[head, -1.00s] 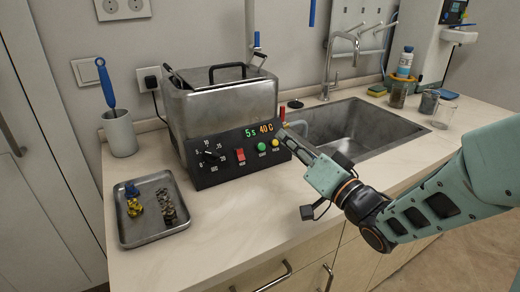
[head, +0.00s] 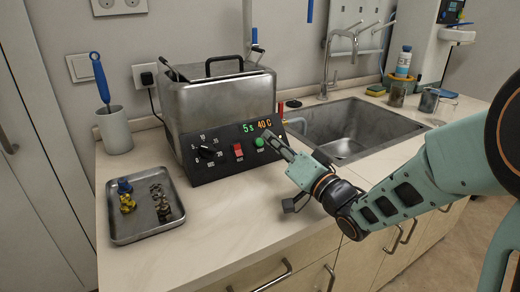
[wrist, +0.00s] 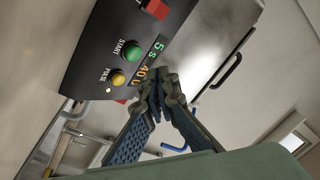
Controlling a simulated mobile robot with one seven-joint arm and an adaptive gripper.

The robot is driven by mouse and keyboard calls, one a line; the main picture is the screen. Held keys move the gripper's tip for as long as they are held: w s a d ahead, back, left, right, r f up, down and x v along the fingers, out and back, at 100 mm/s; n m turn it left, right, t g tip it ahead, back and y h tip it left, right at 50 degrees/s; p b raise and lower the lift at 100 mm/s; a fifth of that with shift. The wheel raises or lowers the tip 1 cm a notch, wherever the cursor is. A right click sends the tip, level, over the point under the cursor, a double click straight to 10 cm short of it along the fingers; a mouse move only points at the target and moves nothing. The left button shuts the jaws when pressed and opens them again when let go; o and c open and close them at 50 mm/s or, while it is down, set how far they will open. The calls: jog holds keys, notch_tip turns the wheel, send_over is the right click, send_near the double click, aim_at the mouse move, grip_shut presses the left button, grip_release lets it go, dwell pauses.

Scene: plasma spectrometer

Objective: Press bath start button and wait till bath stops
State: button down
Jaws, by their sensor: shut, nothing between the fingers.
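The steel bath (head: 225,105) stands on the counter with its lid on. Its black front panel (head: 215,165) has a dial, a red switch (head: 238,150), a green button (head: 259,142) and a display (head: 256,126) reading 5 s and 40 C. In the wrist view, the green button (wrist: 132,50) is labelled START and the yellow button (wrist: 118,79) PULSE. My gripper (head: 272,140) is shut and empty, at the panel's right end, just right of the green button. It hides the yellow button in the head view. In the wrist view its tips (wrist: 157,82) overlap the display's edge; I cannot tell whether they touch the panel.
A metal tray (head: 120,232) with small parts lies front left, near a white cup (head: 116,130) holding a blue-handled tool. The sink (head: 345,125) and faucet (head: 326,60) are to the right. Bare counter (head: 230,220) lies before the bath.

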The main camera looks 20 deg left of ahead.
aim_at(259, 141)
jog(key=shift+w+a+f+b, duration=0.35)
jog(key=shift+w+a+f, duration=0.15)
jog(key=shift+a+f, duration=0.15)
dwell(1.1)
jog(key=shift+w+a+f+b, duration=0.15)
jog(key=shift+w+f+b, duration=0.05)
jog(key=shift+b, duration=0.1)
jog(key=shift+a+f+b, duration=0.3)
jog(key=shift+f+b, duration=0.15)
jog(key=shift+f, duration=0.15)
dwell(1.7)
jog(key=shift+s+d+f, duration=0.15)
jog(key=shift+d+f, duration=0.05)
jog(key=shift+f, duration=0.1)
jog(key=shift+d, duration=0.1)
jog(key=shift+s+d+r+p, duration=0.1)
jog(key=shift+d+r+p, duration=0.2)
jog(key=shift+r+p, duration=0.1)
jog(key=shift+s+d+r+p, duration=0.5)
jog(key=shift+d+r+p, duration=0.1)
jog(key=shift+r, duration=0.1)
jog(key=shift+s+d+r+p, duration=0.5)
jog(key=shift+d+r, duration=0.1)
jog(key=shift+r, duration=0.1)
